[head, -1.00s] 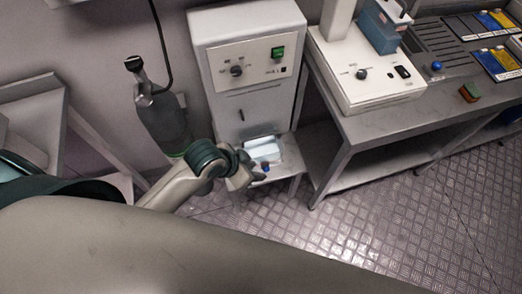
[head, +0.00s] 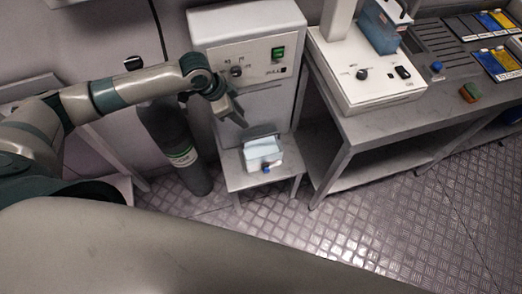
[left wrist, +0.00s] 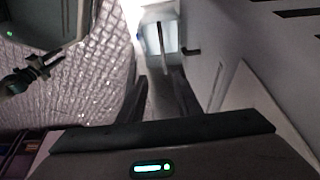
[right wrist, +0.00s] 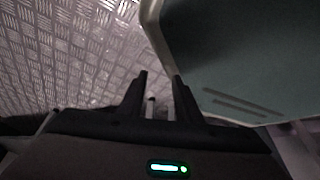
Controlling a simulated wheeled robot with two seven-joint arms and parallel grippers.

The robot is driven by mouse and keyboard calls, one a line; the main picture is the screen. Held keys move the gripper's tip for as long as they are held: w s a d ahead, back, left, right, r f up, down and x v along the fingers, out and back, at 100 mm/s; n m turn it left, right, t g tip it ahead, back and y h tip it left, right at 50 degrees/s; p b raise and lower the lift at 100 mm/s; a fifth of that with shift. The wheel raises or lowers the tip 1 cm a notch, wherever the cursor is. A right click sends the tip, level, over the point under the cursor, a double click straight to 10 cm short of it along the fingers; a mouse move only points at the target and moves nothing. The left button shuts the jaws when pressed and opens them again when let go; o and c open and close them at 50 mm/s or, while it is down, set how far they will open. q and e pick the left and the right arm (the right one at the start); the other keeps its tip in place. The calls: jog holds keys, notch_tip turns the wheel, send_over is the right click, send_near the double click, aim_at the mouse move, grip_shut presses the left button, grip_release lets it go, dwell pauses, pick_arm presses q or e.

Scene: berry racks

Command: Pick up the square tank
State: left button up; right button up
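The square tank (head: 264,157), a small pale blue-white box with a dark back edge and a blue knob low on its front, sits on a low grey stand in front of a white cabinet. It also shows at the top of the left wrist view (left wrist: 173,36). My left gripper (head: 238,120) is above and slightly left of the tank, apart from it, pointing down toward it. Its fingers (left wrist: 162,78) are spread with nothing held between them. My right gripper (right wrist: 160,82) is open and empty, seen only in the right wrist view.
The low stand (head: 235,178) has bare top left of the tank. The white cabinet (head: 248,35) rises behind it, a dark gas cylinder (head: 178,150) stands left, and a metal bench (head: 400,125) with equipment stands right. The floor (head: 340,230) in front is clear.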

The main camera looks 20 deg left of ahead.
aim_at(259, 137)
dwell(0.4)
